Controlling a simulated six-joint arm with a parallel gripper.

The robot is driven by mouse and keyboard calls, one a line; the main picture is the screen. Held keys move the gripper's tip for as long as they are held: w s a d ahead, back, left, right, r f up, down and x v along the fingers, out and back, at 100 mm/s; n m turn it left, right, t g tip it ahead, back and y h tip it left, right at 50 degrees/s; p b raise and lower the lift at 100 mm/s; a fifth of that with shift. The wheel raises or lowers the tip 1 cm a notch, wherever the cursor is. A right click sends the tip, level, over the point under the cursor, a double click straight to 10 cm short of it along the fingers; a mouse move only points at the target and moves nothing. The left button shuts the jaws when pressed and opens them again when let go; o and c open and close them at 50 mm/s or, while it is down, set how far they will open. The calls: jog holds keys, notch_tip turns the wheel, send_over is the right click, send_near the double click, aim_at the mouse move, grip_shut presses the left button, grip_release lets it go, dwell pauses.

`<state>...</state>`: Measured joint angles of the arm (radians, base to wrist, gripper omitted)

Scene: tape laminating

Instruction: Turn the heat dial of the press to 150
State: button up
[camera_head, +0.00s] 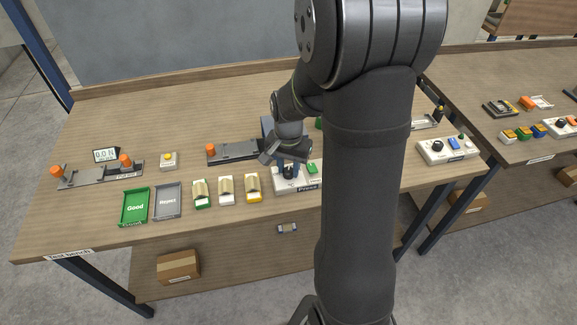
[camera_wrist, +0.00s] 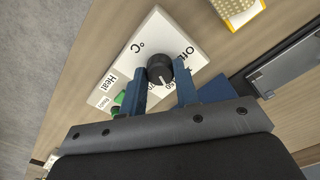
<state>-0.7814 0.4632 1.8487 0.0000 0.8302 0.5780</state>
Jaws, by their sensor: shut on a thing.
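The press's white control box (camera_head: 283,188) stands near the front edge of the bench, with a "Press" label on its front. Its round black heat dial (camera_wrist: 160,68) shows in the wrist view on a white panel (camera_wrist: 150,35) marked "Off", "°C" and "Heat". My gripper (camera_wrist: 161,86) has its two blue fingers on either side of the dial and is shut on it. In the head view my gripper (camera_head: 288,166) is over the box. The numbers around the dial are partly hidden by the fingers, so I cannot read its setting.
A green Good tray (camera_head: 134,206) and a grey Reject tray (camera_head: 167,201) lie to the left. Several small holders with tan tops (camera_head: 226,190) stand between them and the press. Another control box (camera_head: 447,150) is at the right.

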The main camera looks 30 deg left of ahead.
aim_at(288, 170)
jog(key=o, duration=1)
jog(key=shift+c, duration=0.2)
jog(key=shift+r, duration=0.1)
notch_tip(288, 170, up, 17)
jog(key=shift+r, duration=0.15)
notch_tip(288, 170, down, 18)
jog(key=shift+r, duration=0.25)
dwell(0.5)
